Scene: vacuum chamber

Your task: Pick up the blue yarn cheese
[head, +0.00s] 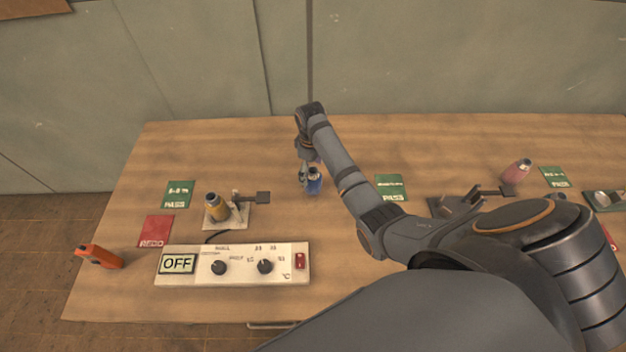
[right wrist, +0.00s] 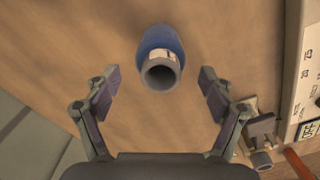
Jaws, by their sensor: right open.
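The blue yarn cheese (head: 314,182) stands upright on the wooden table in the head view, near the middle. In the right wrist view the blue yarn cheese (right wrist: 160,55) shows its grey tube end, with a white label patch beside it. My right gripper (head: 308,172) is directly over or beside it. In the right wrist view my right gripper (right wrist: 160,82) is open, one finger to each side and a little short of the cheese, with clear gaps and no visible contact. My left gripper is not in view.
A control box (head: 232,264) reading OFF lies in front. A pink yarn cheese (head: 517,171) is at right. Green cards (head: 178,194), a red card (head: 155,231) and an orange handheld device (head: 99,256) lie around.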

